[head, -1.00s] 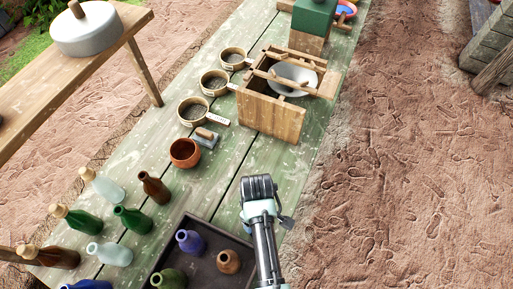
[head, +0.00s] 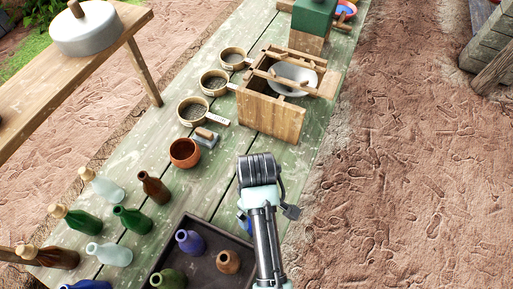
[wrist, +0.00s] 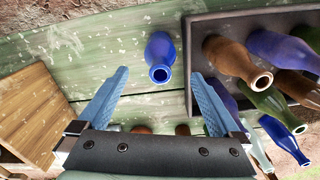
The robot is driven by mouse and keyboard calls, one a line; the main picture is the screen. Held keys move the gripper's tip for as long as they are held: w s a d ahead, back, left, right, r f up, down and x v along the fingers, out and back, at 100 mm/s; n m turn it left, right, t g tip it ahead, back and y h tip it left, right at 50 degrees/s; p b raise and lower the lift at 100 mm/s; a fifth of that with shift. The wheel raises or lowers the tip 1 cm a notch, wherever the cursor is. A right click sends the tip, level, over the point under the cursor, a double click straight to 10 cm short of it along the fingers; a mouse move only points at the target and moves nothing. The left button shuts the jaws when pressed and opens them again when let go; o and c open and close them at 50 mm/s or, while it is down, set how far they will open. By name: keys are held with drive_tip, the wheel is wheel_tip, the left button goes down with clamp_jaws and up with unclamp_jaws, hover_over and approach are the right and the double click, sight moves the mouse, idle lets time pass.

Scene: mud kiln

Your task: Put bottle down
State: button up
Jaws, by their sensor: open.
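A blue bottle (wrist: 160,58) stands on the green plank table (wrist: 95,50) in the wrist view, its mouth toward the camera. It is outside the dark tray (wrist: 188,60), just left of the tray's edge. My gripper (wrist: 160,76) is open, with one blue finger on each side of the bottle and a gap to both.
The tray holds several bottles, including a purple one (head: 188,241) and a brown one (head: 228,262). More bottles stand left of it. A wooden box frame (head: 268,112) and an orange pot (head: 184,153) are farther back. Bare planks lie between.

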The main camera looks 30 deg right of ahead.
drive_tip(key=shift+r, duration=1.95)
drive_tip(key=w+r+m+t+h, duration=0.15)
drive_tip(key=w+r+t, duration=0.65)
drive_tip(key=w+r, duration=0.8)
drive_tip(key=w+a+r+m+t, duration=0.1)
drive_tip(key=w+a+r+t, duration=0.15)
drive_tip(key=r, duration=0.65)
drive_tip(key=w+a+r+t, duration=0.1)
drive_tip(key=r+t, duration=0.3)
drive_tip(key=r, duration=0.4)
drive_tip(key=s+a+r+m+t, duration=0.1)
drive_tip(key=a+r+t, duration=0.15)
drive_tip(key=r, duration=0.55)
drive_tip(key=s+a+r+t, duration=0.15)
drive_tip(key=r+t, duration=0.25)
drive_tip(key=r, duration=0.5)
drive_tip(key=s+a+r+t, duration=0.1)
drive_tip(key=s+r+t, duration=0.2)
drive_tip(key=s+r, duration=0.2)
drive_tip(key=s+a+r+m+t+y, duration=0.1)
drive_tip(key=s+a+r+t, duration=0.1)
drive_tip(key=s+r, duration=0.4)
wheel_tip(320, 180, up, 4)
drive_tip(key=shift+s+a+t, duration=0.25)
drive_tip(key=shift+t, duration=0.45)
drive_tip(key=shift+y, duration=0.25)
